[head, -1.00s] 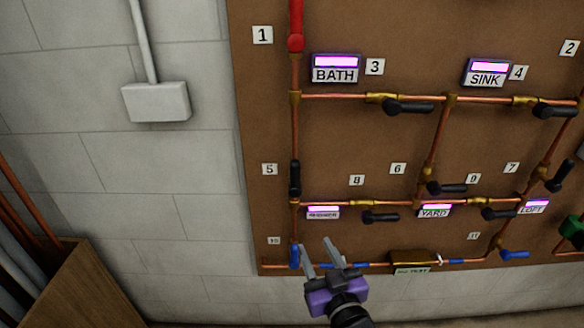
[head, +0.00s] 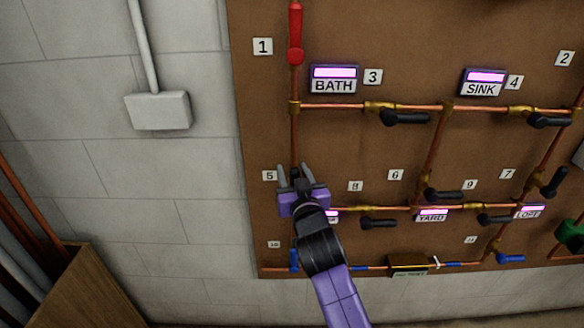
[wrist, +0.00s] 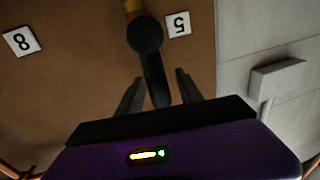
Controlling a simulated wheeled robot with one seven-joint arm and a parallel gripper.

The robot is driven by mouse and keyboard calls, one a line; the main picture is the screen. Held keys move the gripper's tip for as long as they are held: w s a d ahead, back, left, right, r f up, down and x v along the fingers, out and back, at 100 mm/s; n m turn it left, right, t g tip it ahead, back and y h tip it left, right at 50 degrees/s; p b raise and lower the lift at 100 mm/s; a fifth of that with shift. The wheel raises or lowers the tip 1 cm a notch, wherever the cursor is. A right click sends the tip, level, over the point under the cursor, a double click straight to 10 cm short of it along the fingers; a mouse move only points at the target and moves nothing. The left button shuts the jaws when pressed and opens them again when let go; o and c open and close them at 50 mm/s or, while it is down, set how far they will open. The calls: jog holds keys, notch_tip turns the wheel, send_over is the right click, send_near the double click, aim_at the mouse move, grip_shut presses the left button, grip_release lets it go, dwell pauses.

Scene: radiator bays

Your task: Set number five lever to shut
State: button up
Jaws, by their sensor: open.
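The number five lever is black and lies along the vertical copper pipe beside the "5" tag (head: 269,176). In the head view my gripper (head: 296,170) is over it and hides most of it. In the wrist view the lever (wrist: 153,75) runs from its round pivot down between my two open fingers (wrist: 158,92). The fingers stand on either side of the lever's free end, with gaps visible. The "5" tag also shows upside down in the wrist view (wrist: 178,25).
A red lever (head: 296,35) is above on the same pipe, and a blue lever (head: 294,259) is below. Black lever 8 (head: 378,223) is to the right. A grey wall box (head: 158,110) is left of the brown board (head: 400,160).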

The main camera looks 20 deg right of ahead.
jog(key=shift+w, duration=0.65)
grip_shut()
dwell(1.0)
